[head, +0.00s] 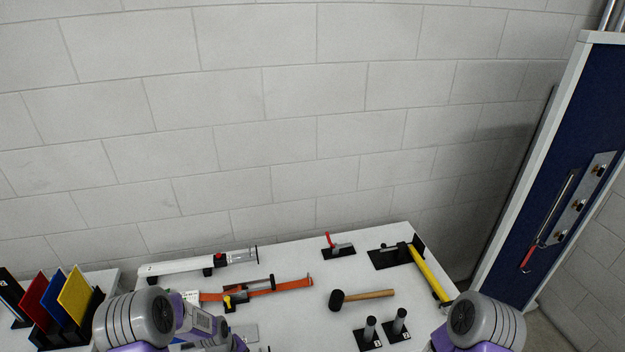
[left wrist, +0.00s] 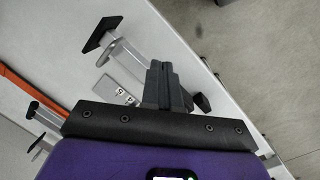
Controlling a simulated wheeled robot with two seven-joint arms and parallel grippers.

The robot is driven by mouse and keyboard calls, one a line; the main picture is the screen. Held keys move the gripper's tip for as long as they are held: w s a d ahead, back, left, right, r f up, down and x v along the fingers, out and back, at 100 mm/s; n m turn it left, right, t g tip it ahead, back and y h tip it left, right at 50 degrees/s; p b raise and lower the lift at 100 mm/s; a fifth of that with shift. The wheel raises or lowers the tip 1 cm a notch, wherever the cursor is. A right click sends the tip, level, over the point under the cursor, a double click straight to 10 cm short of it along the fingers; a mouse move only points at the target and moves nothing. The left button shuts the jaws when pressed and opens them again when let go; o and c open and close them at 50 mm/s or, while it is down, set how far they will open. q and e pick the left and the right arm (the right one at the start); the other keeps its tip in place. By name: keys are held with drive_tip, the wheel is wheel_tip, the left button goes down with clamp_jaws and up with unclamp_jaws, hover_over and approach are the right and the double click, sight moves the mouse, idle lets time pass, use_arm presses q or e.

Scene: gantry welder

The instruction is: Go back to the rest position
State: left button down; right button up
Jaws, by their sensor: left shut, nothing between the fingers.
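My left gripper (left wrist: 165,82) shows in the left wrist view with its dark fingers together and nothing between them. It is over the edge of the white table (left wrist: 190,65), which runs diagonally behind it. In the head view my left arm comes in at the bottom left, and its fingertips cannot be made out. My right arm shows at the bottom right of the head view, and its gripper is out of the picture.
The white table (head: 290,325) holds a mallet (head: 365,296), a yellow-handled tool (head: 428,274), an orange strap (head: 290,286), a white cylindrical tool (head: 190,265) and two black posts (head: 385,330). Coloured panels (head: 65,300) stand at left. A blue board (head: 560,170) stands at right.

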use_arm(q)
drive_tip(key=s+d+f+m+h+b, duration=0.1)
drive_tip(key=s+d+f+m, duration=0.15)
drive_tip(key=s+d, duration=0.5)
drive_tip(key=s+d+f+m+h, duration=0.1)
drive_tip(key=s+d+m, duration=0.3)
drive_tip(key=s, duration=0.7)
wheel_tip(320, 180, down, 18)
drive_tip(key=b, duration=1.8)
drive_tip(key=shift+w, duration=0.35)
drive_tip(key=shift+r, duration=0.15)
